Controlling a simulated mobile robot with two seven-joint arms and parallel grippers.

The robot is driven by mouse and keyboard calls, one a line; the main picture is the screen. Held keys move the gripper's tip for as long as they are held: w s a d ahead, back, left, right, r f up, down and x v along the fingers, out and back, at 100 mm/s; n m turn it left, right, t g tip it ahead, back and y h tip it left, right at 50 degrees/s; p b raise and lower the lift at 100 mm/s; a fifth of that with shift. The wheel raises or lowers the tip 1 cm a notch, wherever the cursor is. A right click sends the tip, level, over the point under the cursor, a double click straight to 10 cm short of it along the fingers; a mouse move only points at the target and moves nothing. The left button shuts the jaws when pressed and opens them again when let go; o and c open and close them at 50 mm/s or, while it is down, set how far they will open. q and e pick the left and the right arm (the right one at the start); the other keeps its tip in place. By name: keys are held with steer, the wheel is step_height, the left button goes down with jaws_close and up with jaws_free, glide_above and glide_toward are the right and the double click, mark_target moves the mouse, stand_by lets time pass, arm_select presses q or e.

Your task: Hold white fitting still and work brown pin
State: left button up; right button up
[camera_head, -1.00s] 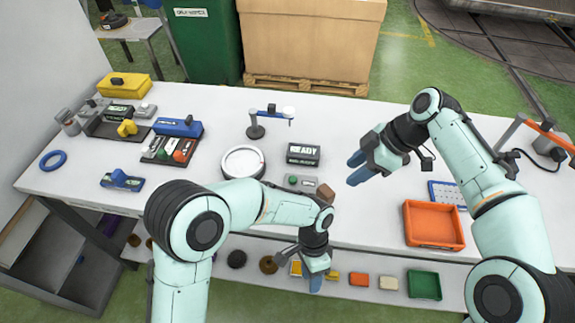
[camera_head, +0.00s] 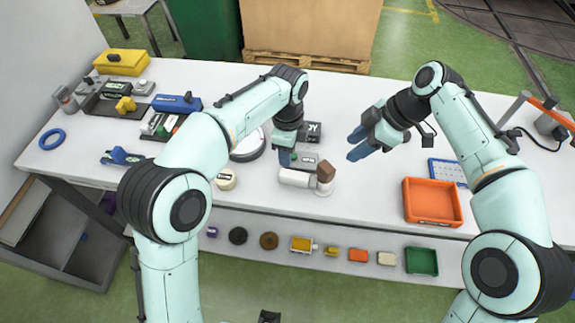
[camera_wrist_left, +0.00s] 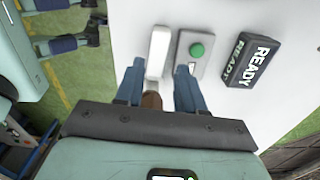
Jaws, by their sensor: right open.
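The white fitting (camera_head: 297,178) lies on the table as a white cylinder, and the brown pin (camera_head: 325,172) is a brown block at its right end, over a clear round base. My left gripper (camera_head: 287,158) points down just behind the fitting in the head view. In the left wrist view its blue fingers (camera_wrist_left: 160,88) are apart, with the white fitting (camera_wrist_left: 159,45) and the brown pin (camera_wrist_left: 152,100) showing in the gap. I see no grip on either. My right gripper (camera_head: 360,145) is open and empty, above the table right of the fitting.
A grey box with a green button (camera_wrist_left: 197,50) and a READY sign (camera_wrist_left: 252,60) stand close to my left gripper. An orange tray (camera_head: 432,201) and blue grid (camera_head: 447,172) are at the right.

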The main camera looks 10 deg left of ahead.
mark_target(288, 173)
arm_select(q)
step_height(288, 173, down, 10)
steer(key=shift+r, duration=0.15)
stand_by(0.3)
jaws_close()
stand_by(0.7)
